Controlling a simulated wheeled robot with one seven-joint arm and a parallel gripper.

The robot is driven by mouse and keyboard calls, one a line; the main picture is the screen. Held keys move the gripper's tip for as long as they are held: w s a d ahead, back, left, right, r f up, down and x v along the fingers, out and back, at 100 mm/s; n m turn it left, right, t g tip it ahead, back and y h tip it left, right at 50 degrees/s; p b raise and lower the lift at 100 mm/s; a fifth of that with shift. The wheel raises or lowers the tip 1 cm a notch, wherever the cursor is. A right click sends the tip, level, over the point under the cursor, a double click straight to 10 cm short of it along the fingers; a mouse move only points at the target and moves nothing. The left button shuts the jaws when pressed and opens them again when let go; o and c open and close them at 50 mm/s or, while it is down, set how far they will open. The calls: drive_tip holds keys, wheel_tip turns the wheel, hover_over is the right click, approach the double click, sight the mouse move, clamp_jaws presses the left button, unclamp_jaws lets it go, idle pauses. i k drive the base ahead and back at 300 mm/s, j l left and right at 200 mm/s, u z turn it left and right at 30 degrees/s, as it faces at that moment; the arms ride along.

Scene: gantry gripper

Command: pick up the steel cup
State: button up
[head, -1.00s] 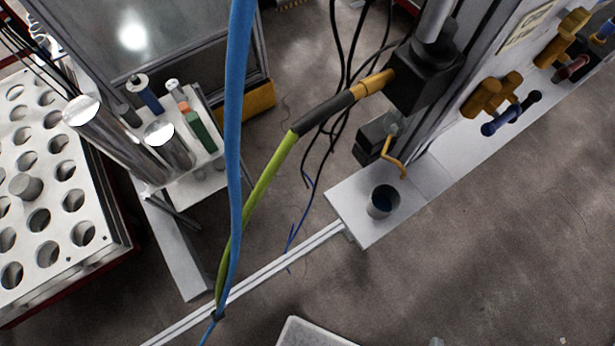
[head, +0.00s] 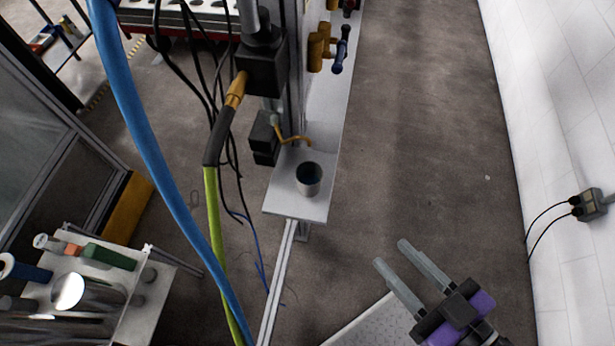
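The steel cup (head: 309,182) stands upright on the near end of a narrow grey ledge (head: 284,200), just right of the centre line of the black gantry parts. Its dark inside faces up toward the head camera. My gripper (head: 391,255) is at the lower right, with two grey fingers spread apart and nothing between them. It is apart from the cup, to its right and nearer the bottom of the picture.
A blue hose (head: 135,125) and a yellow-green cable (head: 216,235) hang left of the cup. A black gantry block (head: 262,65) stands behind it, with a bent yellow tube (head: 290,135) close by. Blue-handled valves (head: 340,50) sit farther along. Floor right of the ledge is clear.

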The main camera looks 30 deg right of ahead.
sight(309, 174)
drive_tip(key=j+z, duration=0.25)
drive_tip(key=j, duration=2.1)
drive_tip(key=k, duration=0.05)
